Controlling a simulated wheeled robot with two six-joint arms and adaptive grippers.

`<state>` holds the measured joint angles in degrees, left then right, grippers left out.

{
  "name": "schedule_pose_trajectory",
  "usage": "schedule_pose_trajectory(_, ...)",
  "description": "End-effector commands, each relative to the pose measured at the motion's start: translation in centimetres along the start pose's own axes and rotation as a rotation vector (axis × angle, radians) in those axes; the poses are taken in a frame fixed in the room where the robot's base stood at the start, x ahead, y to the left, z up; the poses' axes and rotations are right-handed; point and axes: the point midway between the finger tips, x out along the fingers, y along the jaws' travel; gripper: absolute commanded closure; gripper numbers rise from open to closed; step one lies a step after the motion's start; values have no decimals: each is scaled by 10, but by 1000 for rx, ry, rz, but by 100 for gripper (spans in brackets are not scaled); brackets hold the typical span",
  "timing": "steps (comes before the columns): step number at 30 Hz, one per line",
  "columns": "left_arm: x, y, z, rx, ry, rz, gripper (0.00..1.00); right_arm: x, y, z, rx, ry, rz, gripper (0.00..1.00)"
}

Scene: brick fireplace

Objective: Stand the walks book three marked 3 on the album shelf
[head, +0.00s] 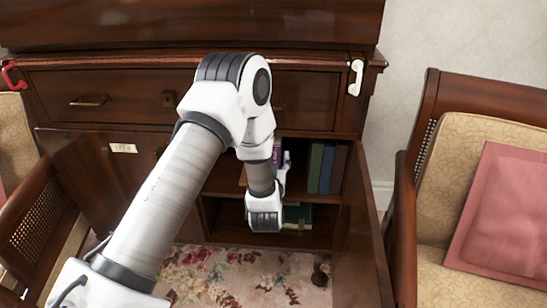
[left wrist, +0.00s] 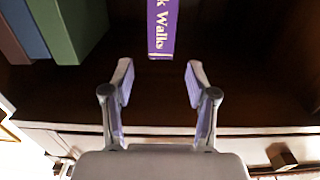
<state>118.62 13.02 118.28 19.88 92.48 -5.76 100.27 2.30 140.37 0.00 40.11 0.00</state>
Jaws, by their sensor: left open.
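A purple book with "k Walks" in pale letters on its spine (left wrist: 162,28) stands in the cabinet, ahead of my left gripper (left wrist: 160,80). No number shows on the visible part of the spine. The gripper is open and empty, its two fingers apart, with the book's near end centred just beyond the fingertips. In the head view a bit of the purple book (head: 277,148) shows behind my left arm, which hides most of that shelf. My right gripper is not in view.
Green (head: 315,168), blue (head: 328,168) and brown (head: 339,168) books stand right of it on the upper shelf. A green item (head: 298,214) lies on the lower shelf. The open cabinet door (head: 362,230) and an armchair (head: 405,220) bound the right side.

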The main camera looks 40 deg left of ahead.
Motion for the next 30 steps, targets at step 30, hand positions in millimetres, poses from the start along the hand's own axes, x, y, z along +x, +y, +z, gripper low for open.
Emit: schedule_pose_trajectory(30, -384, -46, 266, 395, -1541, 407, 42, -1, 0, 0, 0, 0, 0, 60)
